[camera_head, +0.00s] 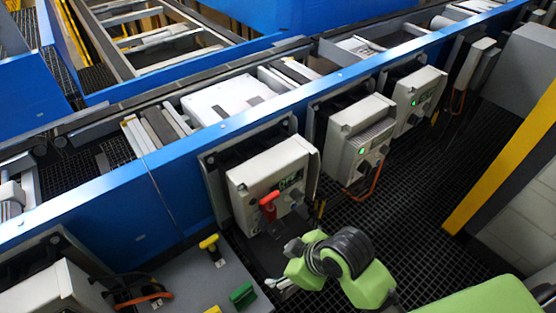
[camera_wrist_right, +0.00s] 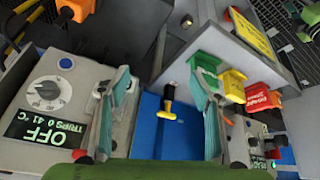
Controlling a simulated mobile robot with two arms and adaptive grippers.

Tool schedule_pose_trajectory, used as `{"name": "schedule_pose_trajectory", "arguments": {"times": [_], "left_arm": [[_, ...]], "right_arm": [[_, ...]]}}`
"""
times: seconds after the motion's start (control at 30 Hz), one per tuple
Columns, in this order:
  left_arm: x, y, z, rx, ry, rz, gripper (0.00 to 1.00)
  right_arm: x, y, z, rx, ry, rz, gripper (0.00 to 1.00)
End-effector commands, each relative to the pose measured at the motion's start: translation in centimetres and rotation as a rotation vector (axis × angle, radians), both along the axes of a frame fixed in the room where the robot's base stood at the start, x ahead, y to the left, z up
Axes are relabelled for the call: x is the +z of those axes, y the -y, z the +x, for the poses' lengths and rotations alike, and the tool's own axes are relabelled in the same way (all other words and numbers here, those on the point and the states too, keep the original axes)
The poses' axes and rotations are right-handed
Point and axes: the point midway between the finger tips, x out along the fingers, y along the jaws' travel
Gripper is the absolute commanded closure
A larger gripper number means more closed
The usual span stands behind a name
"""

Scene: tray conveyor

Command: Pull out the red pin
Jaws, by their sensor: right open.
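The red pin shows as a red T-shaped handle (camera_head: 268,205) on the front of a light grey control box (camera_head: 262,185) below the blue rail. It stands clear of my right gripper (camera_head: 281,287), which is lower in the head view, below the box. In the right wrist view the right gripper (camera_wrist_right: 156,92) has its two teal-padded fingers spread, with nothing gripped. A yellow T-handle (camera_wrist_right: 168,109) appears in the gap between them, farther off. I cannot make out the red pin for sure in the wrist view. My left gripper is not in view.
A yellow handle (camera_head: 209,242) and a green one (camera_head: 242,294) are on the grey panel at lower left. More control boxes (camera_head: 361,138) line the rail. A yellow post (camera_head: 505,160) stands at right. In the wrist view, a dial box (camera_wrist_right: 58,95) reads OFF.

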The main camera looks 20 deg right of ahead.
Motion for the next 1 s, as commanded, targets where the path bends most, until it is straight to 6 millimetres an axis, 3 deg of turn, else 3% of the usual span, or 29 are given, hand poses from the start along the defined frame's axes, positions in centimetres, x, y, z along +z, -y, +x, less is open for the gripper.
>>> {"name": "schedule_pose_trajectory", "arguments": {"times": [0.33, 0.53, 0.77, 1.0], "left_arm": [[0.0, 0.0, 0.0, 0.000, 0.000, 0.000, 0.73], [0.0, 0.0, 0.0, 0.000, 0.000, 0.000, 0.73], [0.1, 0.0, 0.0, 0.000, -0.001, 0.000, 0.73], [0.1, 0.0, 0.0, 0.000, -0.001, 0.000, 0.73]], "right_arm": [[5.8, -7.1, 4.7, 0.650, 0.233, -0.104, 0.42], [9.3, -9.6, 6.1, 1.129, 0.378, -0.252, 0.42], [12.5, -9.1, 7.6, 1.632, 0.474, -0.460, 0.42], [16.2, -5.7, 9.4, 2.098, 0.477, -0.657, 0.42]]}}
